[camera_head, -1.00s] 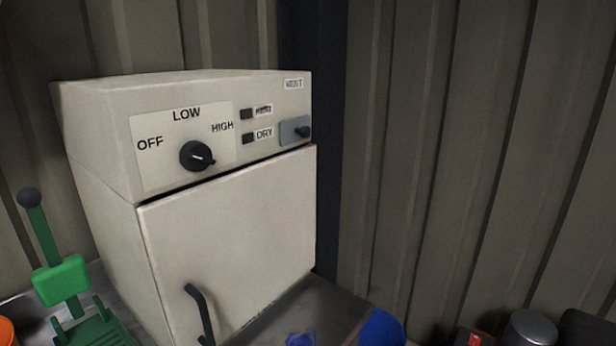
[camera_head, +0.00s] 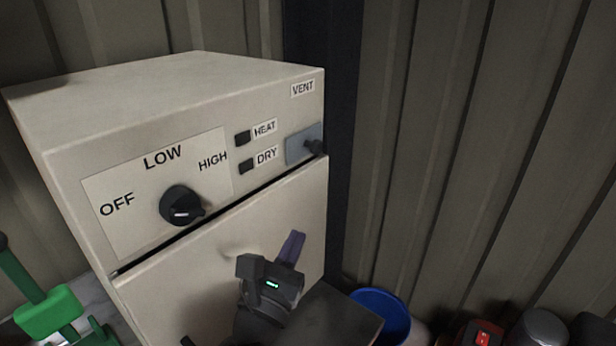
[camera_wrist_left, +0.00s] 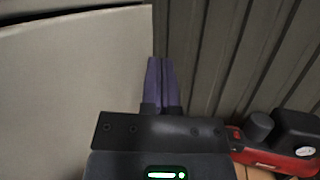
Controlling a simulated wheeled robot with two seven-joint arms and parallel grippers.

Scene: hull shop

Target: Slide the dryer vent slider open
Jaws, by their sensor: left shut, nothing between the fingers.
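The dryer (camera_head: 150,110) is a cream box with a control panel on its upper front. The vent slider is a small dark knob (camera_head: 313,146) on a grey plate (camera_head: 297,149) under the VENT label (camera_head: 303,88), at the panel's right end. The knob sits at the right side of the plate. My left gripper (camera_head: 292,247) is in front of the dryer door, below the slider and apart from it. In the left wrist view its purple fingers (camera_wrist_left: 161,82) are together and empty, near the door's right edge. The slider is not visible there. My right gripper is not in view.
A black dial (camera_head: 181,205) and two dark indicators are on the panel left of the slider. A corrugated wall (camera_head: 450,150) stands behind and to the right. A blue bowl (camera_head: 384,312) and a green lever press (camera_head: 48,312) flank the dryer. Space right of the slider looks clear.

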